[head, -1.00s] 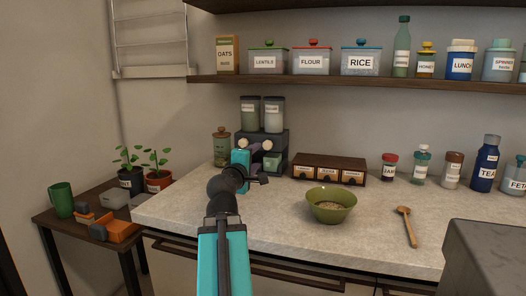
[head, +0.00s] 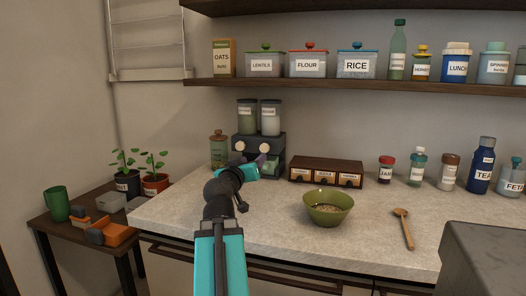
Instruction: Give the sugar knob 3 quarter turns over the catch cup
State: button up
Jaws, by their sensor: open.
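A dark dispenser (head: 270,140) stands at the back left of the counter with two clear canisters on top, a left one (head: 247,116) and a right one (head: 271,117). Their labels are too small to read, so I cannot tell which is sugar. Below them are a left cream knob (head: 239,146) and a right cream knob (head: 264,148). A greenish cup (head: 272,166) sits under the right side, partly hidden by my gripper. My gripper (head: 261,161) is open, just below and in front of the right knob; contact cannot be told.
A drawer box (head: 326,171) stands right of the dispenser, and a lidded jar (head: 219,150) left of it. A green bowl (head: 328,208) and a wooden spoon (head: 404,228) lie forward on the counter (head: 285,220). Jars and bottles line the back right.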

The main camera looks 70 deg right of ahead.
aim_at(264, 149)
jog(key=m, duration=0.3)
jog(key=shift+w+d+r+p, duration=0.15)
jog(key=shift+d+p, duration=0.2)
jog(key=shift+p, duration=0.85)
jog(key=d+p, duration=0.2)
jog(key=p, duration=0.3)
jog(key=shift+w+d+f+p, duration=0.1)
jog(key=shift+d+p, duration=0.85)
jog(key=shift+d, duration=0.9)
jog(key=shift+w+d+f+p, duration=0.15)
jog(key=shift+d+p, duration=0.8)
jog(key=shift+d, duration=0.85)
jog(key=shift+w+d+r+p, duration=0.1)
jog(key=shift+d+p, duration=0.85)
jog(key=shift+d, duration=0.9)
jog(key=c, duration=1)
